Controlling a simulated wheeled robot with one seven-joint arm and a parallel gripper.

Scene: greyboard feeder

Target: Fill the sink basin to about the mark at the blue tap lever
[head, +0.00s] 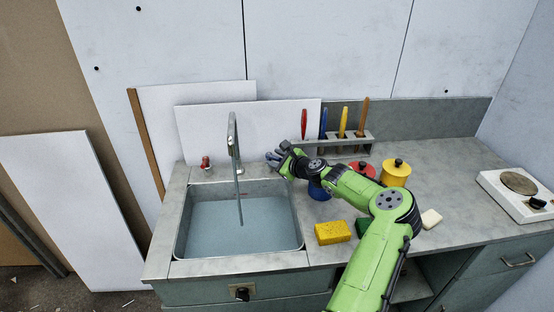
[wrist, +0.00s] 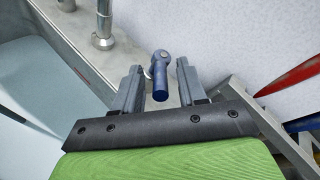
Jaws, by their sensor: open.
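The sink basin (head: 182,222) holds blue-grey water (head: 225,232), with its surface below the rim. A thin stream (head: 240,205) falls from the tap (head: 233,135) into the water. A small red mark (head: 243,194) shows on the basin's back wall, just above the water. The blue tap lever (wrist: 160,93) stands right of the tap; in the head view it is small and partly covered by my gripper (head: 279,158). In the wrist view my gripper (wrist: 157,75) is open, with its fingers on either side of the lever; contact cannot be told.
A red tap knob (head: 205,162) is left of the tap. A rack (head: 330,148) with several coloured tools stands behind my arm. A yellow sponge (head: 333,232), a blue pot (head: 318,190), a red-lidded pot (head: 361,169) and a yellow pot (head: 396,173) are close to my arm.

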